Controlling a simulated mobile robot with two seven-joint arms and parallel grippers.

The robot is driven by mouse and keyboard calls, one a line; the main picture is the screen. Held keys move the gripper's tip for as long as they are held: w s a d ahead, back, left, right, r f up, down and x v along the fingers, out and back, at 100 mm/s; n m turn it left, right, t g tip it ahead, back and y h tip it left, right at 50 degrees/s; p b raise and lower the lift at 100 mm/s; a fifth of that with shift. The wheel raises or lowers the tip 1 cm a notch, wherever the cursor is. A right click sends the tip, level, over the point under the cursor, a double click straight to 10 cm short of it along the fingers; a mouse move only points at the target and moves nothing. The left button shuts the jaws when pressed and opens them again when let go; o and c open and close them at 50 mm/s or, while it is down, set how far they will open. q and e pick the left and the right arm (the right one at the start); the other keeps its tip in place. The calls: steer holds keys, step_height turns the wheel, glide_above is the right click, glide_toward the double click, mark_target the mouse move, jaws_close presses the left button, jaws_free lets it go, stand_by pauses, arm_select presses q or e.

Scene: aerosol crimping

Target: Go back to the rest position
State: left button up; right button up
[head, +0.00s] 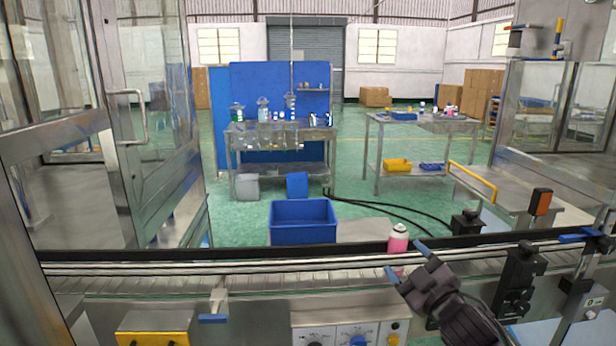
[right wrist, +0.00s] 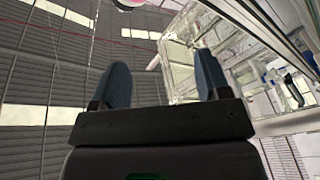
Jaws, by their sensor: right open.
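My right gripper (head: 406,262) is in front of the conveyor in the head view, its blue-tipped fingers spread apart. A pink aerosol can (head: 398,240) with a white top stands upright on the conveyor (head: 180,268), just beyond the fingers. The lower part of the can is partly hidden by the gripper. In the right wrist view the two fingers of my right gripper (right wrist: 162,88) are apart with nothing between them. My left gripper is not in view.
A metal door frame (head: 120,140) stands at the left. Black guide hardware (head: 520,275) and an orange-topped post (head: 541,203) are at the right of the conveyor. A blue bin (head: 302,222) stands beyond it. A control panel (head: 350,336) is below.

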steer(key=s+d+f+m+g+h, duration=0.2)
steer(key=s+f+m, duration=0.1)
steer(key=s+f, duration=0.7)
steer(key=s+d+f+m+g+h+b, duration=0.1)
steer(key=s+d+f+m+g+h, duration=0.1)
steer(key=s+f, duration=0.9)
steer(key=s+d+f+m+g+h+b, duration=0.1)
steer(key=s+d+f+m+g+h, duration=0.1)
steer(key=s+f+m, duration=0.4)
steer(key=s+d+f+g, duration=0.1)
steer(key=s+f, duration=0.4)
steer(key=f, duration=0.1)
steer(key=shift+s+d+h, duration=0.15)
steer(key=shift+d+h, duration=0.2)
steer(key=shift+h, duration=0.05)
steer(key=shift+s+f, duration=0.1)
